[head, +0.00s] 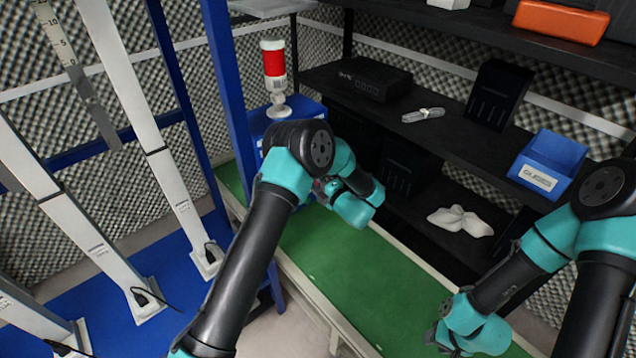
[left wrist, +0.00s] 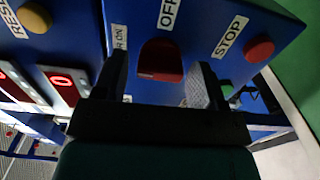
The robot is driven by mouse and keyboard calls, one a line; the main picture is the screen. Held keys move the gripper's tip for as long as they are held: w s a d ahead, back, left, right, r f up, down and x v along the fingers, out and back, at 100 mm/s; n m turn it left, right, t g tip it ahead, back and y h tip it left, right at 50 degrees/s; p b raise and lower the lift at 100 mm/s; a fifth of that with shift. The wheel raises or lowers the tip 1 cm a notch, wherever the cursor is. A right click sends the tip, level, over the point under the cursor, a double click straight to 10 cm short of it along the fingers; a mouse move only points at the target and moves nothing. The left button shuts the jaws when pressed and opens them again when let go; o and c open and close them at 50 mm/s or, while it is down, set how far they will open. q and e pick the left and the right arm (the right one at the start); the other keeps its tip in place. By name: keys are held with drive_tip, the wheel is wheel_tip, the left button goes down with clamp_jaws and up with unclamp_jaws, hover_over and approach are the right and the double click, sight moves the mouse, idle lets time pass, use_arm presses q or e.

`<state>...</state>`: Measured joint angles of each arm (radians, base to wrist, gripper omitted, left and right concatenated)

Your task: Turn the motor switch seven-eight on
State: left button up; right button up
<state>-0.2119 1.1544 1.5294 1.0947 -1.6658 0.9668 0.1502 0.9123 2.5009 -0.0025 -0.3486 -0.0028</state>
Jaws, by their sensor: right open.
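A red switch knob (left wrist: 161,60) sits on the face of a blue control box (left wrist: 215,15) in the left wrist view. An OFF label (left wrist: 168,12) is above it and an ON label (left wrist: 120,38) is to its left. My left gripper (left wrist: 163,85) is open, with one finger on each side of the knob and gaps visible. A label below is mostly hidden, so no switch number shows. In the head view the blue box (head: 310,107) stands behind my left arm, which hides its front. My right gripper (head: 437,338) is low at the right, mostly hidden by its wrist, away from the box.
A red STOP button (left wrist: 259,49) and a yellow RESET button (left wrist: 35,17) flank the knob. Lit red rocker switches (left wrist: 62,85) are at the left. A red and white lamp (head: 274,72) stands on the box. The green bench top (head: 345,275) is largely clear. Black shelves (head: 440,120) stand behind.

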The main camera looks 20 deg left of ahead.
use_arm(q)
drive_tip(key=shift+o, duration=0.3)
drive_tip(key=v, duration=1.7)
drive_tip(key=shift+d, duration=0.2)
drive_tip(key=shift+s, duration=0.1)
drive_tip(key=a+f+m+h, duration=1.1)
drive_tip(key=a+m, duration=0.1)
drive_tip(key=m, duration=0.3)
drive_tip(key=s+a+f+m+g+h, duration=0.1)
drive_tip(key=s+f+m+g+h, duration=0.1)
drive_tip(key=s, duration=0.6)
drive_tip(key=s+a+f+m+g+h, duration=0.2)
drive_tip(key=s+m+g+h, duration=0.1)
drive_tip(key=s+m, duration=0.3)
drive_tip(key=s+a+f+m+g+h, duration=0.1)
drive_tip(key=s+m+g+h, duration=0.2)
drive_tip(key=s, duration=0.8)
drive_tip(key=shift+a+f+m+g, duration=0.25)
drive_tip(key=shift+f+m+g, duration=0.2)
drive_tip(key=shift+m, duration=0.45)
